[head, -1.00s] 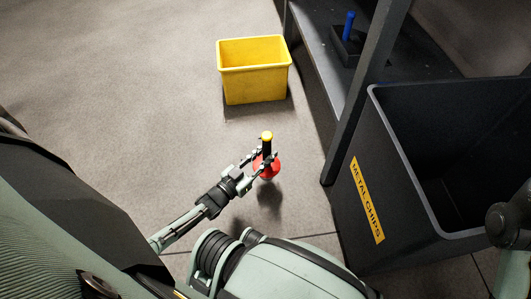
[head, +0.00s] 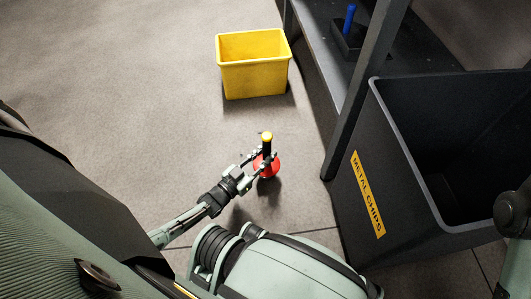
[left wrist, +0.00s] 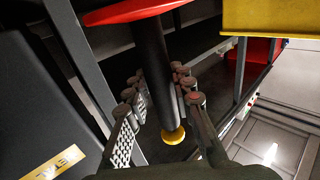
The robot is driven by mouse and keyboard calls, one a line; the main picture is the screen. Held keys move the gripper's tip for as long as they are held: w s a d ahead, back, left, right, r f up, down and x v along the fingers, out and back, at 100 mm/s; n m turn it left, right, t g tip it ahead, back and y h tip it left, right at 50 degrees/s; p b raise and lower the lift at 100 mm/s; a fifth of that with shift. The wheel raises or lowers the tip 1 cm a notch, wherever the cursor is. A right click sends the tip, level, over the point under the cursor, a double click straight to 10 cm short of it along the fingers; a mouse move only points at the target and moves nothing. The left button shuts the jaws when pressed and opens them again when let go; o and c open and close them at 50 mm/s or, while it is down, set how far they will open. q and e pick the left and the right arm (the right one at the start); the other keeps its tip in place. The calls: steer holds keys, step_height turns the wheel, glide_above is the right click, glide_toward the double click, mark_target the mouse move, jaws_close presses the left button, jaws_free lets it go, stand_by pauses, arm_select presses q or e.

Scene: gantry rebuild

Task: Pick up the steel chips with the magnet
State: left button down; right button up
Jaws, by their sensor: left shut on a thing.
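The magnet is a red disc (head: 267,168) with an upright black handle and a yellow knob on top. My left gripper (head: 262,157) is shut on the black handle and holds the magnet, disc down, above the floor, with a shadow below it. The left wrist view shows the black handle (left wrist: 154,70) between the fingers (left wrist: 162,105), the red disc at the top and the yellow knob (left wrist: 173,136) low in the picture. I see no steel chips. My right gripper is not in view.
A yellow bin (head: 253,82) stands on the floor beyond the magnet. A large dark bin labelled METAL CHIPS (head: 350,215) stands on the right. Behind it is a dark metal frame with a shelf (head: 315,55), holding a blue-handled item (head: 349,20). The floor on the left is clear.

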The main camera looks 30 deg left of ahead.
arm_select(q)
steer(key=shift+r, duration=0.1)
steer(key=shift+r+p, duration=0.8)
steer(key=shift+w, duration=0.1)
steer(key=shift+w+a+f+b, duration=0.1)
steer(key=shift+w+a+b, duration=0.35)
steer(key=shift+w, duration=0.3)
steer(key=shift+w+a, duration=0.15)
steer(key=shift+w, duration=0.35)
